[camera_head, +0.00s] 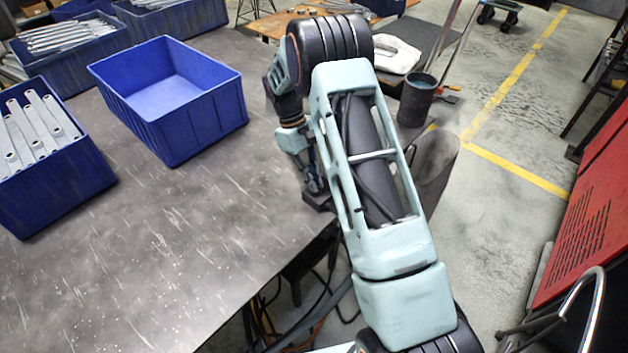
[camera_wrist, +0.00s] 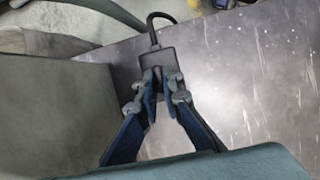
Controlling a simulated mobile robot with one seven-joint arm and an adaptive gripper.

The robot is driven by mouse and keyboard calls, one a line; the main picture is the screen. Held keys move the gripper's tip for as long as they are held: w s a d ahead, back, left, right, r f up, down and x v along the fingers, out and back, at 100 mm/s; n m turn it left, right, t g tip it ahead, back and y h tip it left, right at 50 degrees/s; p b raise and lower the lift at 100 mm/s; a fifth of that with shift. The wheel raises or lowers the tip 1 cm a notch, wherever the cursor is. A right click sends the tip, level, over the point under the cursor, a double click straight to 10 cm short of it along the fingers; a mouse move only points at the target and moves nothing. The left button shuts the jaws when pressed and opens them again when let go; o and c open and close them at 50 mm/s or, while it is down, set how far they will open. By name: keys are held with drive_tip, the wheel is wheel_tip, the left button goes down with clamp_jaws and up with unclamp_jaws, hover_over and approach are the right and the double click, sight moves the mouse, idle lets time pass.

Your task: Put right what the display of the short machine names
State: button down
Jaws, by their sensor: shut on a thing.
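My gripper (camera_wrist: 160,82) is shut on a small dark block with a cable (camera_wrist: 180,54) in the wrist view; the black cable loops up from its far end. In the head view my gripper (camera_head: 316,190) is low at the right edge of the grey metal table (camera_head: 225,215), partly hidden by my arm. The dark block shows there only as a dark shape under the fingers. I cannot tell whether it touches the table. No machine display is readable in either view.
An empty blue bin (camera_head: 170,125) and a blue bin of metal brackets (camera_head: 60,185) stand on the table. A dark cup (camera_head: 416,98) is behind my arm. A large grey block (camera_wrist: 55,120) is left of my gripper. A red panel (camera_head: 590,225) stands at right.

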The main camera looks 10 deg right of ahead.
drive_tip(key=c, duration=2.1)
unclamp_jaws()
drive_tip(key=v, duration=1.2)
drive_tip(key=shift+r, duration=0.1)
